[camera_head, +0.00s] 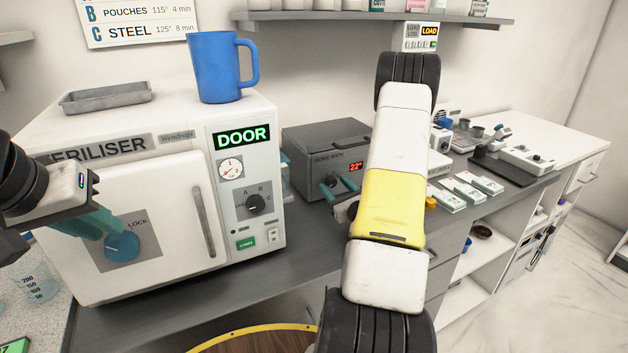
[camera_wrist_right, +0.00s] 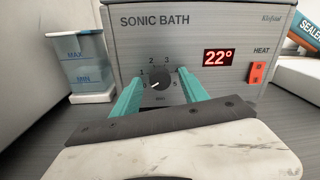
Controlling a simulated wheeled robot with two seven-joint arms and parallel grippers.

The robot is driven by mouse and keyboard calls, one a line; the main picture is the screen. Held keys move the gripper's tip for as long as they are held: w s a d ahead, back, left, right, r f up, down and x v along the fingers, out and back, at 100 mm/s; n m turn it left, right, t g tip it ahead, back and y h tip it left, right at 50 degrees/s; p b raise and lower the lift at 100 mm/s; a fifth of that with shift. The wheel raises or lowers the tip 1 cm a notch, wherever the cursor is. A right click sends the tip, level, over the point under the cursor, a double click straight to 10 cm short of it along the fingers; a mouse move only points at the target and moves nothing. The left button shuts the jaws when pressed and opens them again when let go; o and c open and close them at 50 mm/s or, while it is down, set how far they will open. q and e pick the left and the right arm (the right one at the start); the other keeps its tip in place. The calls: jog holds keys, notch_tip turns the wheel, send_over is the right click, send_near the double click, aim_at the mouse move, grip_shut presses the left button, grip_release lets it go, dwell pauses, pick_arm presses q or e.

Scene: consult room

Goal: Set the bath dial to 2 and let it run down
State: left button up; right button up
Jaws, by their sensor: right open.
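The sonic bath (camera_head: 330,150) is a grey box on the counter, right of the steriliser; it fills the right wrist view (camera_wrist_right: 190,60). Its dial (camera_wrist_right: 161,77) is a dark knob with numbers around it, and its white mark points to the lower left, near 0. A red display reads 22°. My right gripper (camera_wrist_right: 162,92) is open, its teal fingers on either side of the dial; I cannot tell whether they touch it. In the head view it shows in front of the bath (camera_head: 335,190). My left gripper (camera_head: 112,232) is at the steriliser's blue lock knob (camera_head: 122,247); its finger gap is unclear.
The white steriliser (camera_head: 160,190) stands at left, its panel reading DOOR, with a blue mug (camera_head: 212,68) and grey tray (camera_head: 105,97) on top. A clear container (camera_wrist_right: 82,60) stands left of the bath. A red heat switch (camera_wrist_right: 257,72) sits right of the display.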

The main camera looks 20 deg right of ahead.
jog(key=shift+c, duration=0.3)
grip_shut()
jog(key=shift+m, duration=0.4)
jog(key=m, duration=0.3)
jog(key=shift+d+m, duration=0.1)
jog(key=shift+m, duration=0.3)
jog(key=m, duration=0.9)
jog(key=shift+m+g+y, duration=0.3)
jog(key=shift+m+y, duration=0.3)
jog(key=shift+m, duration=1.8)
